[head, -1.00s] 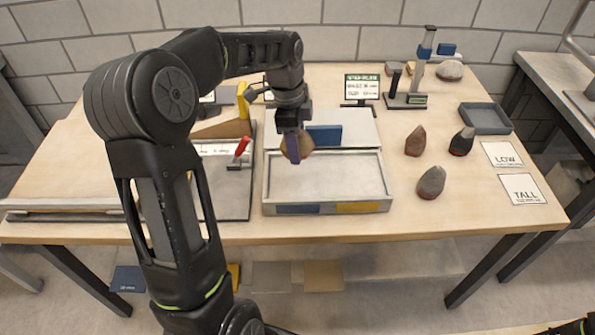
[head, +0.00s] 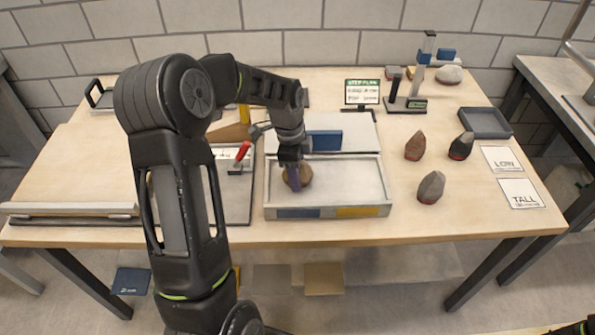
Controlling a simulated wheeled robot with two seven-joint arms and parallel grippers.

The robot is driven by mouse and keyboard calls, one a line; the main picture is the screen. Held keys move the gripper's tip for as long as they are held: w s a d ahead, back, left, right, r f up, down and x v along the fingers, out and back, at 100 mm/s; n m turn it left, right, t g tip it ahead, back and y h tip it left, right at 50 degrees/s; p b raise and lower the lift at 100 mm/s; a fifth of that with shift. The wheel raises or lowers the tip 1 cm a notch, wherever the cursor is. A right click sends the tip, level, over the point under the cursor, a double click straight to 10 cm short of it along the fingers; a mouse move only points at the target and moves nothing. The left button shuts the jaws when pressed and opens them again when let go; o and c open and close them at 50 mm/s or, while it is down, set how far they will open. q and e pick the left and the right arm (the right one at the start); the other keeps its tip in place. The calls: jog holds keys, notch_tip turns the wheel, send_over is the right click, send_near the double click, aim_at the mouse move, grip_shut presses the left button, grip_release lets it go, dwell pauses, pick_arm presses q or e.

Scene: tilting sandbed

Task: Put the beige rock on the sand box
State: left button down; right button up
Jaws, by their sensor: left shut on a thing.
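The beige rock (head: 303,177) is a tan, rounded stone at the left part of the sand box. My left gripper (head: 292,178) is shut on it from above, its fingers hiding part of the rock. The sand box (head: 375,209) is a shallow grey tray with pale sand and blue and yellow patches on its front wall. The rock is low over the sand; I cannot tell whether it touches. My right gripper is out of view.
Several dark rocks with reddish bases, such as the front one (head: 431,187), stand right of the box. LOW (head: 502,159) and TALL (head: 522,193) cards and a grey-blue tray (head: 485,123) lie farther right. A red-handled clamp (head: 241,155) stands left of the box.

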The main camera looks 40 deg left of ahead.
pick_arm(q)
jog(key=shift+f, duration=0.15)
jog(key=c, duration=0.6)
grip_release()
jog(key=r, duration=0.4)
jog(key=a+r, duration=0.1)
jog(key=r, duration=0.3)
jog(key=r+b, duration=0.1)
jog(key=r, duration=0.3)
jog(key=shift+s+a+r, duration=0.15)
jog(key=shift+s, duration=0.2)
